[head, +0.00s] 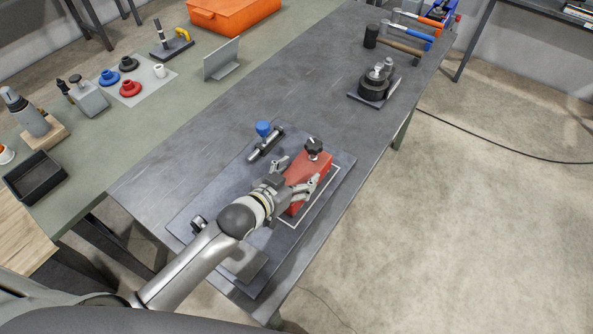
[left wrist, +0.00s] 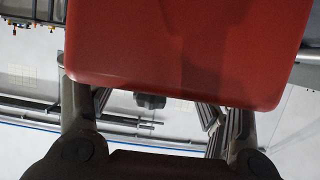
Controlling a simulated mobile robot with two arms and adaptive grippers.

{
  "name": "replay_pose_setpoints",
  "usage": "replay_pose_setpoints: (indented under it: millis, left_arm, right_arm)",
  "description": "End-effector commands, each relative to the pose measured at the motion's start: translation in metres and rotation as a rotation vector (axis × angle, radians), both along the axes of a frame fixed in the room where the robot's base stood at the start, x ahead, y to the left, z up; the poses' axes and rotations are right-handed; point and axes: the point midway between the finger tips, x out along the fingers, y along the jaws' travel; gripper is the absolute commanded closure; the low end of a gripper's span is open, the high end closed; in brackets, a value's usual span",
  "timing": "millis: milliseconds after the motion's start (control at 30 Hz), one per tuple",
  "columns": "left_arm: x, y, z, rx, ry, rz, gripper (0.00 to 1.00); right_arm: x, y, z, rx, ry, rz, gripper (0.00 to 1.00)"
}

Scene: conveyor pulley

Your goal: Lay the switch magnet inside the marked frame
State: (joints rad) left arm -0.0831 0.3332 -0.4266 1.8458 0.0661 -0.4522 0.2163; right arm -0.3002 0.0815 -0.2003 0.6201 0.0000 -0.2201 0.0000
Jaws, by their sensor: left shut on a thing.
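The switch magnet is a red block (head: 312,172) with a black knob on top, over the grey plate (head: 213,201) on the near part of the table. The marked frame is a white outline (head: 322,205) on that plate. Its right and near edges show; the magnet and my gripper hide much of the rest. My left gripper (head: 296,177) is shut on the magnet, fingers on either side. In the left wrist view the red block (left wrist: 185,50) fills the upper middle, between the fingers. I cannot tell whether the magnet touches the plate. My right gripper is out of view.
A dark round fixture (head: 374,84) and several hammers (head: 412,32) are farther back. The middle of the table is clear. The table's right edge is close to the plate.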

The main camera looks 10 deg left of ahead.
Motion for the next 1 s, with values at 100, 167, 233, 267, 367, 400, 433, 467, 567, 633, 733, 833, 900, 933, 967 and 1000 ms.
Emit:
replay_pose_setpoints:
  millis: [100, 167, 233, 267, 367, 400, 433, 467, 567, 633, 733, 833, 900, 933, 967, 1000]
  left_arm:
    - [0.002, -0.001, 0.005, -0.004, -0.012, -0.001, 0.96]
    - [0.002, -0.001, 0.004, -0.005, -0.011, 0.0, 0.96]
    - [0.0, 0.0, -0.002, 0.0, 0.0, 0.0, 0.24]
    - [0.0, 0.0, -0.002, 0.0, 0.001, 0.0, 0.2]
    - [0.0, 0.0, -0.002, 0.0, 0.001, 0.0, 0.08]
    - [0.0, 0.0, -0.002, 0.0, 0.001, 0.0, 0.08]
    - [0.0, 0.0, -0.002, 0.0, 0.001, 0.0, 0.08]
    - [0.0, 0.0, -0.002, 0.0, 0.001, 0.0, 0.08]
    - [0.0, 0.0, -0.002, 0.0, 0.001, 0.0, 0.08]
    - [0.0, 0.0, -0.002, 0.0, 0.001, 0.0, 0.08]
    - [0.0, 0.0, 0.0, 0.0, 0.0, 0.0, 0.08]
    - [-0.004, 0.002, 0.001, 0.001, 0.002, 0.001, 0.08]
    - [-0.01, 0.005, 0.003, 0.001, 0.002, 0.001, 0.08]
    - [-0.013, 0.006, 0.004, 0.001, 0.003, 0.001, 0.08]
    - [-0.017, 0.008, 0.006, 0.001, 0.002, 0.001, 0.08]
    - [-0.023, 0.01, 0.008, 0.0, 0.003, 0.0, 0.08]
  right_arm:
    - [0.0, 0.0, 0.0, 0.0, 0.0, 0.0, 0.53]
    - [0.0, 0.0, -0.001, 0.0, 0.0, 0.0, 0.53]
    - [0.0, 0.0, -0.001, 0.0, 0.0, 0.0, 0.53]
    - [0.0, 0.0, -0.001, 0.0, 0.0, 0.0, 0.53]
    - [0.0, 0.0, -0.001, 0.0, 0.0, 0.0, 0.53]
    - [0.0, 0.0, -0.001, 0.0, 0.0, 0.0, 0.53]
    - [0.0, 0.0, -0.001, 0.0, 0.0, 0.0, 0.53]
    - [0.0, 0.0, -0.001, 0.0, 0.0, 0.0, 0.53]
    - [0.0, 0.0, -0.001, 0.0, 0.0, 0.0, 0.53]
    - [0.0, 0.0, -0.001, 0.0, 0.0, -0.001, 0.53]
    - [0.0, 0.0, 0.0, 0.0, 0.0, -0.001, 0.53]
    - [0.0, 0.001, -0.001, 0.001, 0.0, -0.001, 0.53]
    - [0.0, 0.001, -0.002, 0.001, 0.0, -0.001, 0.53]
    - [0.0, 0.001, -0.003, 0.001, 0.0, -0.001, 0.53]
    - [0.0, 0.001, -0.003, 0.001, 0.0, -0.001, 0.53]
    - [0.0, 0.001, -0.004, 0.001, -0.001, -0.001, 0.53]
